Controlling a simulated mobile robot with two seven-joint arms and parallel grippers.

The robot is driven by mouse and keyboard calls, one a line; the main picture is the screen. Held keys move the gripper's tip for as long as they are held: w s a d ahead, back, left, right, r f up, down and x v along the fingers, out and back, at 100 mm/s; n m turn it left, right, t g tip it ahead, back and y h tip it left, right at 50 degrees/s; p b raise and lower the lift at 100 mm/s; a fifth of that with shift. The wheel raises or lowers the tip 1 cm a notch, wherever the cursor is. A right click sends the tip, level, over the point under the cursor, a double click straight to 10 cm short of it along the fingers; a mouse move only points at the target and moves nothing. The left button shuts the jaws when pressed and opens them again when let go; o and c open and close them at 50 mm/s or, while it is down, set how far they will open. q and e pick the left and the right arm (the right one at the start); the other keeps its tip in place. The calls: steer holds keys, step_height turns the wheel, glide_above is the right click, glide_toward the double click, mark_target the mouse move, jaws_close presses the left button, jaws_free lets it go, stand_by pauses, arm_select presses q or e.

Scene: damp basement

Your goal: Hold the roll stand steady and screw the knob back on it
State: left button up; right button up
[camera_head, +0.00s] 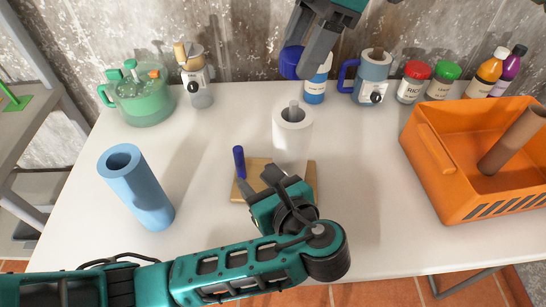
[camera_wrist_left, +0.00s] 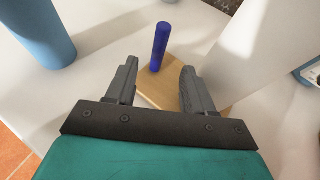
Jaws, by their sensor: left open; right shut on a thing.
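The roll stand has a flat wooden base (camera_head: 310,172), a short blue post (camera_head: 239,162) at its left, and a white roll (camera_head: 292,135) standing upright. A grey spindle tip (camera_head: 294,108) shows above the roll, bare of any knob. My left gripper (camera_head: 258,183) is open, low over the base's front left part. In the left wrist view, its spread fingers (camera_wrist_left: 158,80) point at the base (camera_wrist_left: 160,88), with the blue post (camera_wrist_left: 161,46) just beyond. My right gripper (camera_head: 305,60) is shut on the dark blue knob (camera_head: 290,62), above and behind the roll.
Several jars and bottles line the back, including a blue-handled mug (camera_head: 371,78). An orange crate (camera_head: 436,165) with a brown tube (camera_head: 512,140) fills the right.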

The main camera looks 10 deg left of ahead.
mark_target(236, 157)
arm_select(q)
steer(key=x, duration=1.2)
steer(key=shift+a+r, duration=0.1)
jaws_close()
stand_by(0.4)
